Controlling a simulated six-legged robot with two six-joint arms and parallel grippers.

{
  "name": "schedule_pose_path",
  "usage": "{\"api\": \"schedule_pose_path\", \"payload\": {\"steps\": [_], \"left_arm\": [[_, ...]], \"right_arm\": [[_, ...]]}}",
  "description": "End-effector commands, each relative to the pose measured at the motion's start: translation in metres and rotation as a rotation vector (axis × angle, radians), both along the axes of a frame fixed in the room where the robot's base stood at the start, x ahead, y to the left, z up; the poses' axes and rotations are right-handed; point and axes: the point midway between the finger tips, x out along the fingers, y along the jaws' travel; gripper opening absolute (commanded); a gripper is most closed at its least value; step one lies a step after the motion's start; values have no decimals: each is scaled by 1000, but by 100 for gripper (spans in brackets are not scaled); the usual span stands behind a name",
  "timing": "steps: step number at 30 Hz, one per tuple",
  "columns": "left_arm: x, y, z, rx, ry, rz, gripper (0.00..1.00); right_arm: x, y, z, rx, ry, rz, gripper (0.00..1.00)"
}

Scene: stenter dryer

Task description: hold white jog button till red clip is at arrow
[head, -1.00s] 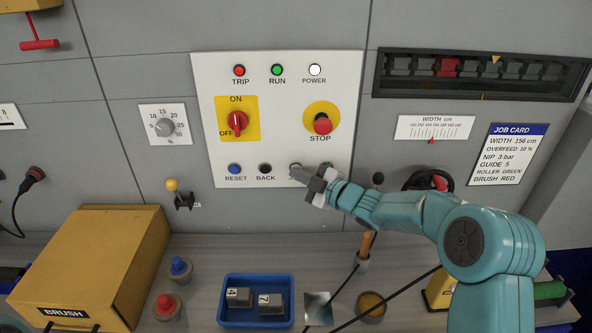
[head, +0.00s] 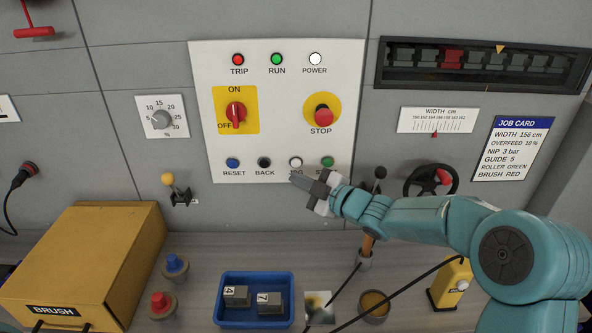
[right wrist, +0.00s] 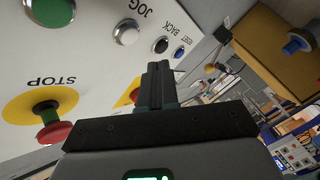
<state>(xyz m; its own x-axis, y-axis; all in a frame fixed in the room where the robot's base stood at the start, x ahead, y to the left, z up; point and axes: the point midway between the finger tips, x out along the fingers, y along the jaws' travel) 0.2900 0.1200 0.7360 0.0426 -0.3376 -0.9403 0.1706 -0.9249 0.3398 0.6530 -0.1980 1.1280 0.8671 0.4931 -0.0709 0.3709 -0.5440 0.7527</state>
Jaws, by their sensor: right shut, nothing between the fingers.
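The white jog button (head: 295,162) is on the white control panel between the black BACK button and the green button. It also shows in the right wrist view (right wrist: 127,33). My right gripper (head: 294,180) is shut and empty, its tip just below the jog button and apart from it. The shut fingers (right wrist: 158,82) show in the right wrist view. The red clip (head: 453,59) is in the dark window at the upper right, left of the yellow arrow (head: 500,49). My left gripper is not in view.
The red STOP button (head: 323,117) and red ON/OFF switch (head: 236,114) sit above the button row. The blue RESET button (head: 233,162), black BACK button (head: 264,162) and green button (head: 327,162) are close by. A blue tray (head: 222,310) stands below on the bench.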

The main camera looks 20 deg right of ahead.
Motion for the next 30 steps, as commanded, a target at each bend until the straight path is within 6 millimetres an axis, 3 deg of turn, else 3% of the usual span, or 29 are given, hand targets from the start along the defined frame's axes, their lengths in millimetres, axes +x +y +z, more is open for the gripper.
{"api": "schedule_pose_path", "payload": {"steps": [6,21,23,30], "left_arm": [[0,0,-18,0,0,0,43],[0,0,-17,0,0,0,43],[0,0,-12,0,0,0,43],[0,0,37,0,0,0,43]], "right_arm": [[-19,6,-2,0,-2,1,0],[-22,7,1,0,-1,1,0],[-22,7,6,0,-1,1,0],[-22,7,55,0,-1,1,0]]}}
